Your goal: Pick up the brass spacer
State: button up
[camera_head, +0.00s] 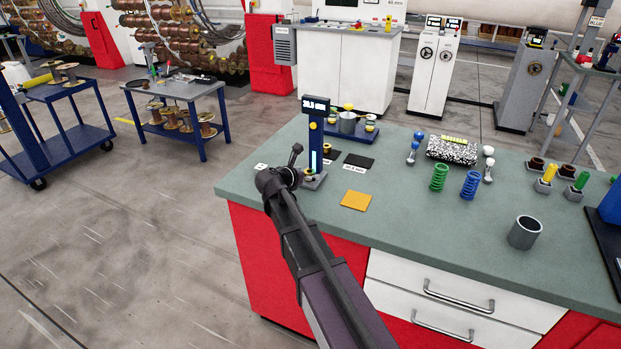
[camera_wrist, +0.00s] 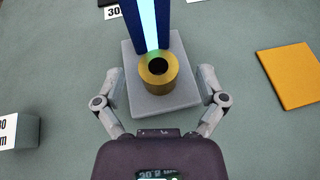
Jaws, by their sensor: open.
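The brass spacer (camera_wrist: 157,72) is a short gold cylinder with a dark hole. It stands upright on the grey base plate (camera_wrist: 150,104) of a measuring gauge, in front of its blue column (camera_wrist: 131,12). In the head view, a small part of the spacer (camera_head: 309,176) shows at the column's foot, beside my gripper (camera_head: 294,163). In the wrist view my gripper (camera_wrist: 160,77) is open, with one finger on each side of the spacer and clear gaps between. I cannot tell the exact height of the fingertips.
The gauge (camera_head: 315,135) has a lit display on top. A yellow-orange square (camera_head: 356,200) lies to its right, with dark mats (camera_head: 358,163) behind. Green (camera_head: 439,177) and blue springs (camera_head: 470,184) and a grey cup (camera_head: 524,232) stand farther right. The bench front middle is clear.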

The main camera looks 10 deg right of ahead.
jog(key=shift+x, duration=0.75)
jog(key=shift+c, duration=0.2)
grip_shut()
